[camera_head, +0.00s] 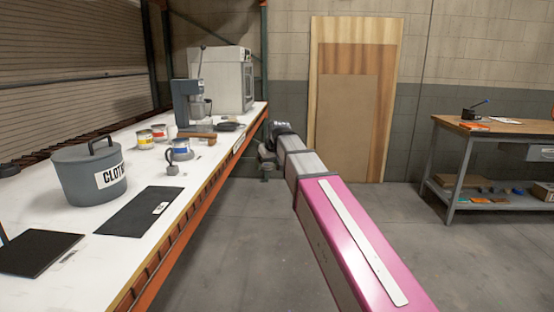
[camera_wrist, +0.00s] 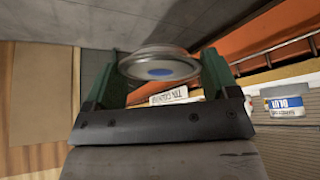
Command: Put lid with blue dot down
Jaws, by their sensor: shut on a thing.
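The lid (camera_wrist: 158,58) is a round silver metal disc with a blue dot (camera_wrist: 160,73) on its face. In the wrist view my gripper (camera_wrist: 157,70) has its two green fingers on either side of the lid and is shut on it. The lid cannot be made out there. An open-looking can with a blue band (camera_head: 180,150) stands on the table, left of my gripper; a blue-labelled can (camera_wrist: 289,105) shows at the wrist view's right.
On the table are a yellow-banded can (camera_head: 145,140), a red-banded can (camera_head: 159,133), a grey CLOTHS bin (camera_head: 88,175), a dark mat (camera_head: 138,211) and a grey machine (camera_head: 187,103). A wooden bench (camera_head: 490,125) stands far right. The floor between is clear.

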